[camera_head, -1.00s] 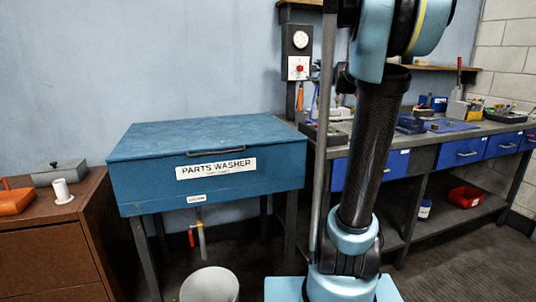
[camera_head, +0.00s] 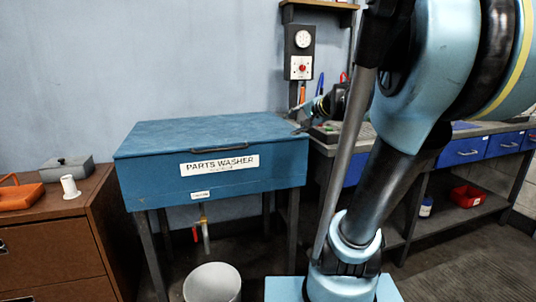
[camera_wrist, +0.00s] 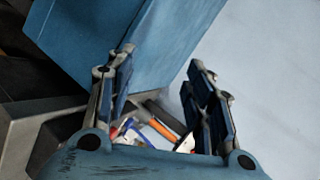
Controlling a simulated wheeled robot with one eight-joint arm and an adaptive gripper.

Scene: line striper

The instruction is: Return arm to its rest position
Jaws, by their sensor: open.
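My arm rises at the right of the head view and bends over, with its far end by the right end of the blue parts washer (camera_head: 215,165). My gripper (camera_head: 299,118) is small there, near the washer's back right corner. In the wrist view my gripper (camera_wrist: 161,57) has its two dark-padded fingers spread wide, with nothing held between them. The blue washer shows at upper left of that view (camera_wrist: 95,40), and the pale wall fills the right.
Several tools, one with an orange handle (camera_wrist: 163,130), lie beyond the gripper's base. A control box (camera_head: 299,52) hangs on the wall. A brown cabinet (camera_head: 50,240) stands left, a bucket (camera_head: 212,283) on the floor, and a workbench with blue drawers (camera_head: 465,150) at right.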

